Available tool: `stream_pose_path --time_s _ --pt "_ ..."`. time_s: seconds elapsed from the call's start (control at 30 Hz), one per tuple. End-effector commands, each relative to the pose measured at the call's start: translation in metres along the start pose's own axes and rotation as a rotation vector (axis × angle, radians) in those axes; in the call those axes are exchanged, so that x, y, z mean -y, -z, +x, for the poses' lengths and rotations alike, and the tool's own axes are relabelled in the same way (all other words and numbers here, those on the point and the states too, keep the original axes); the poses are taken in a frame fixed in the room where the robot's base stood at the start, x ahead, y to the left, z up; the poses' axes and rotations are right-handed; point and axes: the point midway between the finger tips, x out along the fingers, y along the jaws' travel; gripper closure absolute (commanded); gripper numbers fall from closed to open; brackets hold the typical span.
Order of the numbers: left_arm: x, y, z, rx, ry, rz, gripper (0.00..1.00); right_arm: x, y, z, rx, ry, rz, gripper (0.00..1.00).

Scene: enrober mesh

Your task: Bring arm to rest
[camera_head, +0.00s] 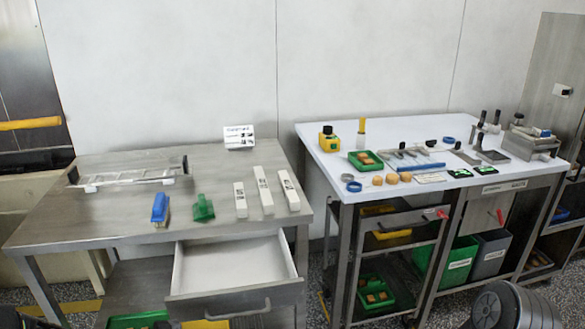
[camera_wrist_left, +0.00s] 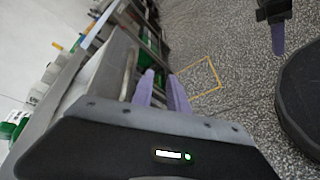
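My left gripper (camera_wrist_left: 161,76) shows in the left wrist view. Its two purple fingers stand apart with nothing between them, over the speckled floor and beside a metal table frame. What looks like my right gripper (camera_wrist_left: 278,40) hangs at the top right of that view, over the floor. It shows one purple finger, so I cannot tell whether it is open or shut. Neither gripper shows in the head view.
In the head view, the left steel table (camera_head: 110,222) has an open drawer (camera_head: 235,298) jutting from its front. The right table (camera_head: 330,175) carries trays and tools, with bins below. A yellow floor outline (camera_wrist_left: 215,78) marks open floor.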

Motion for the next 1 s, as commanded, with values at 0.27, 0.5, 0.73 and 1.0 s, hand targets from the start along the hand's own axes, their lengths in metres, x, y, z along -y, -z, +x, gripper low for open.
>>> stream_pose_path --time_s 0.27,0.5,0.73,1.0 --pt "0.162 -0.035 0.039 0.009 0.565 0.038 0.8 0.009 0.0 -0.022 0.0 0.0 0.001 0.74" --pt "0.279 -0.051 0.041 -0.031 0.98 0.514 0.8 0.018 0.0 -0.045 0.0 0.001 0.002 0.74" --pt "0.286 -0.068 0.067 -0.025 0.932 0.792 0.8 0.021 0.0 -0.052 0.001 0.001 0.003 0.74" --pt "0.286 -0.068 0.071 -0.027 0.919 0.815 0.8 0.021 0.0 -0.051 0.001 0.001 0.003 0.74"
